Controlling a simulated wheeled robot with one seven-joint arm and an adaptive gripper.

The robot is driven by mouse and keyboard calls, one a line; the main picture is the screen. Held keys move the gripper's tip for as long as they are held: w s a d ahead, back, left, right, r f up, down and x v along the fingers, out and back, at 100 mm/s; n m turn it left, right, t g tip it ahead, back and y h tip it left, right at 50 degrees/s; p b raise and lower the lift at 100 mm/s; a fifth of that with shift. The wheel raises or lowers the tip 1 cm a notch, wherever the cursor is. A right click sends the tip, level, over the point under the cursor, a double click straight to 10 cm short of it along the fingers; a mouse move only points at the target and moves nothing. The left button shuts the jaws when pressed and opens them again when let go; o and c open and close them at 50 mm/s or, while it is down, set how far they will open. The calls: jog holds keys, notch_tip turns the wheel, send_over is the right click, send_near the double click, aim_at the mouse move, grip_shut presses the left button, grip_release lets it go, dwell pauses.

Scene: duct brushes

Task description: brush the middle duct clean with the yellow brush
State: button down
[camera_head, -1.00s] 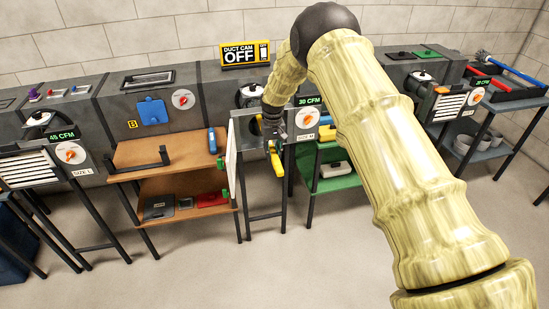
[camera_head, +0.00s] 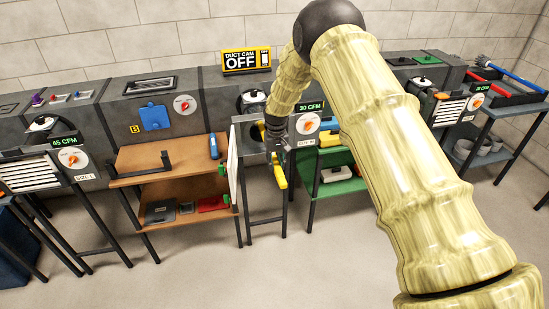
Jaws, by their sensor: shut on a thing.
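The middle duct (camera_head: 243,127) stands at centre, with its opening facing me and a white door panel (camera_head: 233,165) swung out at its left. A 30 CFM display (camera_head: 306,106) and a dial (camera_head: 306,123) marked with an M size label are on its right. My gripper (camera_head: 275,150) is shut on the yellow brush (camera_head: 280,176) in front of the opening. The brush's yellow handle points down toward me. Its bristle end is hidden, so I cannot tell whether it is inside the duct.
A brown shelf unit (camera_head: 165,157) stands left of the middle duct, a green shelf (camera_head: 340,187) right. The duct cam sign (camera_head: 246,60) reads OFF. A left duct (camera_head: 30,172) reads 45 CFM. A tray with red and blue tools (camera_head: 510,85) is far right. The front floor is clear.

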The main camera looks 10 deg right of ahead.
aim_at(286, 188)
jog(key=shift+s+d+r+p, duration=0.15)
jog(key=shift+s+p, duration=0.9)
jog(key=shift+s, duration=2.4)
jog(key=shift+s+d+f+p, duration=0.1)
jog(key=shift+s+p, duration=0.9)
jog(key=shift+s, duration=2.4)
jog(key=s+p, duration=0.2)
jog(key=s, duration=1.2)
jog(key=shift+d, duration=0.2)
